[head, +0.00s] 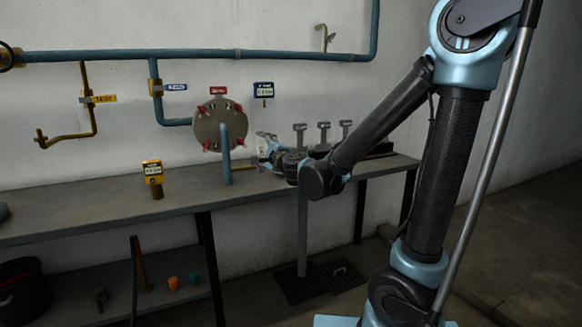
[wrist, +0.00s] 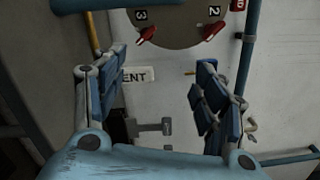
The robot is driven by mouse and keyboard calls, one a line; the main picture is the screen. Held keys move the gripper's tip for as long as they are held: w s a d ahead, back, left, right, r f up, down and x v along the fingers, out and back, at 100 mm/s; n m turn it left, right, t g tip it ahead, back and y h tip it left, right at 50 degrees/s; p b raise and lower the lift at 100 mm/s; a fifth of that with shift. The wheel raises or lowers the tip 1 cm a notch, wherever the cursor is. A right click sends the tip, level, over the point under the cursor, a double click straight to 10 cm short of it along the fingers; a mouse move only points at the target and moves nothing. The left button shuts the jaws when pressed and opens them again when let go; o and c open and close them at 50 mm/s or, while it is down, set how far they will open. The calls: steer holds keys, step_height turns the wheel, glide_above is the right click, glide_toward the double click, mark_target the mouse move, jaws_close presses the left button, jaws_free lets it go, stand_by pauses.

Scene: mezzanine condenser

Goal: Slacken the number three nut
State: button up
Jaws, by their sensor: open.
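A round grey flange plate (head: 209,125) with several red nuts around its rim is on the wall, and a blue pipe meets its face. In the wrist view the plate (wrist: 180,30) shows at the top, cut off by the frame. The number three nut (wrist: 146,34) is red and sits by the mark "3" at the plate's lower left. The number two nut (wrist: 213,31) is at its lower right. My gripper (wrist: 163,62) is open with nothing between its fingers, apart from both nuts. In the head view my gripper (head: 265,146) is just right of the plate.
A long grey bench (head: 105,214) runs below the plate. A yellow gauge (head: 153,171) stands on it at left, and several grey levers (head: 323,131) stand right of my gripper. A blue pipe (head: 227,155) drops from the plate to the bench. The bench's left part is mostly clear.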

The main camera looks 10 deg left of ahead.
steer(key=s+d+f+n+g, duration=0.4)
steer(key=s+d+n, duration=0.1)
steer(key=d+n, duration=0.5)
steer(key=shift+s+d+g, duration=0.2)
steer(key=shift+d+g, duration=0.2)
steer(key=shift+d, duration=0.1)
